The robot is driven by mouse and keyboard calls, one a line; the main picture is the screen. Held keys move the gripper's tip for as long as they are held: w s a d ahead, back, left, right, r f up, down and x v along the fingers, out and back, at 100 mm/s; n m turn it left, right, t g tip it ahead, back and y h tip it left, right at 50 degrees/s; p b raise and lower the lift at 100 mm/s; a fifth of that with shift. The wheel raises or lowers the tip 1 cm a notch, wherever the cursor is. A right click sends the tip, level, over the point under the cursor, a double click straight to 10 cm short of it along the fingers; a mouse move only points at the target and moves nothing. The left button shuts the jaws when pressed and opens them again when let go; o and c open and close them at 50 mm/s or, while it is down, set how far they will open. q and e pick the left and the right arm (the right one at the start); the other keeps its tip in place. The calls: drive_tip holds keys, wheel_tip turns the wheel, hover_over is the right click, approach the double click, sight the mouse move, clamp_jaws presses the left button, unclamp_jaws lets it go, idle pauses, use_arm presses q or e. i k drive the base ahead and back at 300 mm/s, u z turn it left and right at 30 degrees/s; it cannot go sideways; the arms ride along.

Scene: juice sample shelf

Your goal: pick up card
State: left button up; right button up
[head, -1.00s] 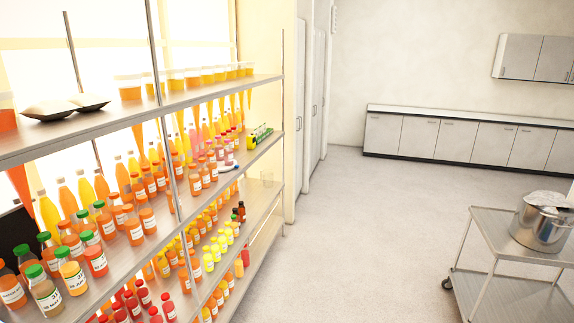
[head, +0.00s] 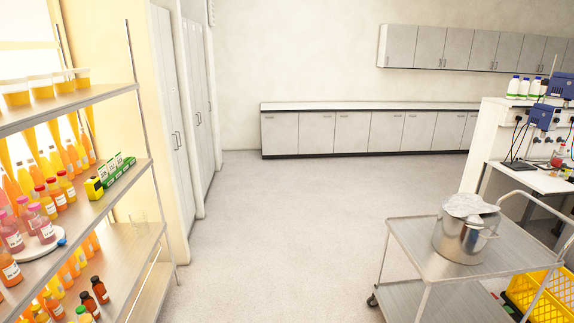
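I cannot make out a card for certain in the head view. A small yellow box (head: 94,188) and green-and-white boxes (head: 117,168) sit at the right end of the middle level of the metal shelf (head: 78,217), on the left side of the view. Bottles with pink and red caps (head: 45,203) stand left of them. Neither of my grippers is in view.
A metal cart (head: 412,240) with a foil-covered steel pot (head: 465,228) stands at the right. A yellow crate (head: 535,290) is beside it. Low grey cabinets (head: 345,132) line the back wall. The floor (head: 285,220) between shelf and cart is clear.

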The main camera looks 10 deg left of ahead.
sight(102, 170)
drive_tip(key=u, duration=0.05)
drive_tip(key=i, duration=1.7)
drive_tip(key=u, duration=1.15)
drive_tip(key=i, duration=0.9)
drive_tip(key=u, duration=1)
